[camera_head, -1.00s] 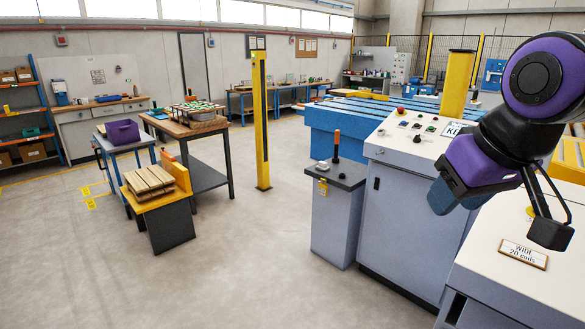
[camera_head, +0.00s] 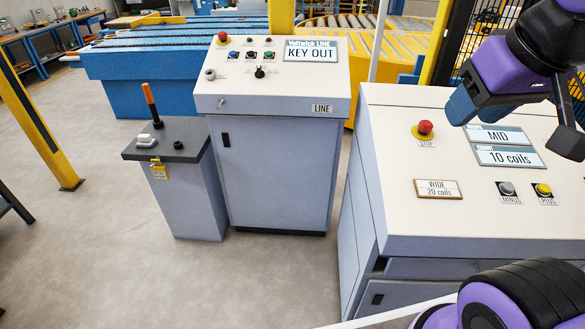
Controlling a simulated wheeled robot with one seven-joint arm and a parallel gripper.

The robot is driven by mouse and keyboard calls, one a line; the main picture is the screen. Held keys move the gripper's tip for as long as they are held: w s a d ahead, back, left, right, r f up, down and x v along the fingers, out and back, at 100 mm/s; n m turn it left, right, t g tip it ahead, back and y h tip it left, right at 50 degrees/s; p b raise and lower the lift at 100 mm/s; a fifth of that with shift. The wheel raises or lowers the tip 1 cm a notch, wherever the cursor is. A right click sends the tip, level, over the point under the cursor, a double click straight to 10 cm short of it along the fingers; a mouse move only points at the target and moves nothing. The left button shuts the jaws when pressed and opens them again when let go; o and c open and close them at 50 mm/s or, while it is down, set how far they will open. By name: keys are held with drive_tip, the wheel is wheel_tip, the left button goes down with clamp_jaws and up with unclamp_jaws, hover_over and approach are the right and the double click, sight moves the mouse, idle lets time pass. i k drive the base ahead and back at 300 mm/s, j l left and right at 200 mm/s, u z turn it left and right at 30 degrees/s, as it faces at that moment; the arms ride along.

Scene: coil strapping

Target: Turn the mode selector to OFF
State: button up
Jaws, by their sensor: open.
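The line console (camera_head: 268,165) stands in the middle, its display (camera_head: 311,55) reading "Voltwick LINE" and "KEY OUT". A black rotary knob (camera_head: 259,72) on its sloped top looks like the mode selector; its pointing direction and markings are too small to read. A round key-switch-like fitting (camera_head: 210,74) sits left of it, and a small metal fitting (camera_head: 221,103) is on the front edge. My gripper (camera_head: 462,106) is at the upper right, above the right-hand console and well apart from the knob. It is open; its fingertips are hard to make out and nothing shows in it.
The right console (camera_head: 390,200) has a red stop button (camera_head: 425,128), a display (camera_head: 497,135) reading "MID", "10 coils", and MINUS and PLUS buttons. A grey pedestal (camera_head: 185,200) with an orange-topped lever (camera_head: 152,103) stands left. A yellow post (camera_head: 40,130) is farther left. The floor in front is clear.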

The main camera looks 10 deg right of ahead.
sight(258, 73)
drive_tip(key=i+j, duration=0.15)
drive_tip(key=j, duration=0.25)
drive_tip(key=i+j, duration=0.1)
drive_tip(key=j, duration=0.3)
drive_tip(key=i+j+z, duration=0.1)
drive_tip(key=i+j, duration=0.95)
drive_tip(key=i, duration=0.5)
